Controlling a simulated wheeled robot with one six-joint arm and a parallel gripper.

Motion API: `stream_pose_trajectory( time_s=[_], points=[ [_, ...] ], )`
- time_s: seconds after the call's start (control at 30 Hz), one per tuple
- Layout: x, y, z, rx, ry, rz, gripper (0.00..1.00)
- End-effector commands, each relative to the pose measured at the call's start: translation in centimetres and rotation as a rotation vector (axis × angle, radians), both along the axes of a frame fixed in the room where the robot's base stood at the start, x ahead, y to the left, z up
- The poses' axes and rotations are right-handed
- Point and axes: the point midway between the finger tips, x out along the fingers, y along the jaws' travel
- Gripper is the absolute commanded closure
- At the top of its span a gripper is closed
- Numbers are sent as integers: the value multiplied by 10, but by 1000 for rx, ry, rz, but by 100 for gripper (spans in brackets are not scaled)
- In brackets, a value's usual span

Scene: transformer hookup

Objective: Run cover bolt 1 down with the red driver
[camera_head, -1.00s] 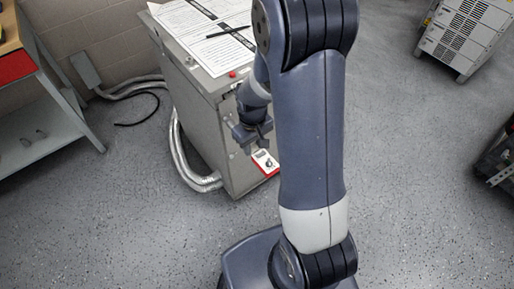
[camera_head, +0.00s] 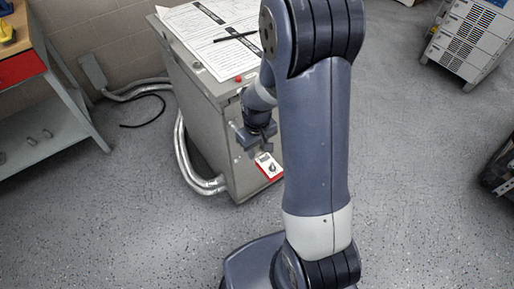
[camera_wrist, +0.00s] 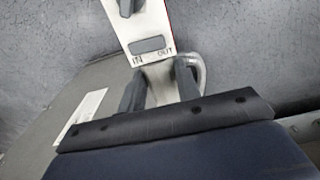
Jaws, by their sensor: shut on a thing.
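My gripper (camera_head: 260,142) is in front of the grey cabinet's side. In the wrist view its two dark fingers (camera_wrist: 160,84) are closed on a grey handle piece of the red driver. The driver (camera_head: 269,166) has a white face, a red edge and a dark knob. It also shows in the wrist view (camera_wrist: 149,27), with a grey window and the letters IN and OUT. It hangs below the fingers in the head view. I cannot make out cover bolt 1 or the driver's tip. My arm hides part of the cabinet.
The grey cabinet (camera_head: 196,82) carries papers (camera_head: 213,38), a dark pen and a red button (camera_head: 238,78) on top. Silver conduits (camera_head: 185,158) run down its left side. A workbench (camera_head: 40,135) stands left, a wheeled rack unit (camera_head: 467,40) at the upper right. The floor between is open.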

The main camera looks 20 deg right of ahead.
Motion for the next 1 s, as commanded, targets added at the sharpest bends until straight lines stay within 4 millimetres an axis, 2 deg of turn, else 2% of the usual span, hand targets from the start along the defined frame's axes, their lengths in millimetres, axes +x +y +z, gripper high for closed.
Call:
stream_pose_trajectory(
  time_s=[1.0],
  points=[
    [16,5,0,0,-1,0,100]
  ],
)
